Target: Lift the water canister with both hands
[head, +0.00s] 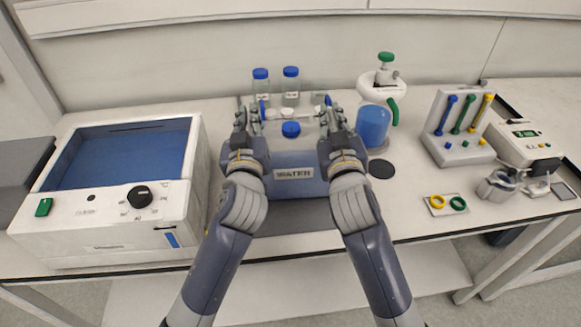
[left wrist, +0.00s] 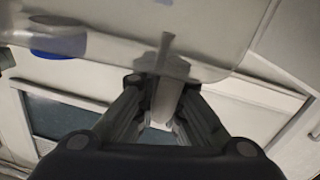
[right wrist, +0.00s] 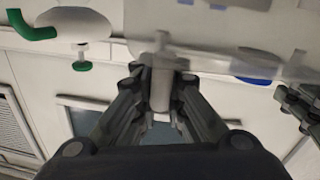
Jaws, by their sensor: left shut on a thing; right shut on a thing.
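The water canister (head: 294,188) is a translucent bluish box with a WATER label and a blue cap (head: 291,129). It stands between my two arms in the head view. My left gripper (head: 245,112) is at its left side and my right gripper (head: 331,110) at its right side. In the left wrist view, the left fingers (left wrist: 163,118) are closed around a pale handle (left wrist: 166,98) of the canister. In the right wrist view, the right fingers (right wrist: 162,105) are closed around the other handle (right wrist: 161,80). Whether the canister's base touches the table is hard to tell.
A water bath (head: 110,215) stands close on the left. A white dispenser with a green cap (head: 380,85) and a blue container (head: 373,126) stand right of the canister. Blue-capped bottles (head: 290,88) are behind it. A tube rack (head: 460,127) is further right.

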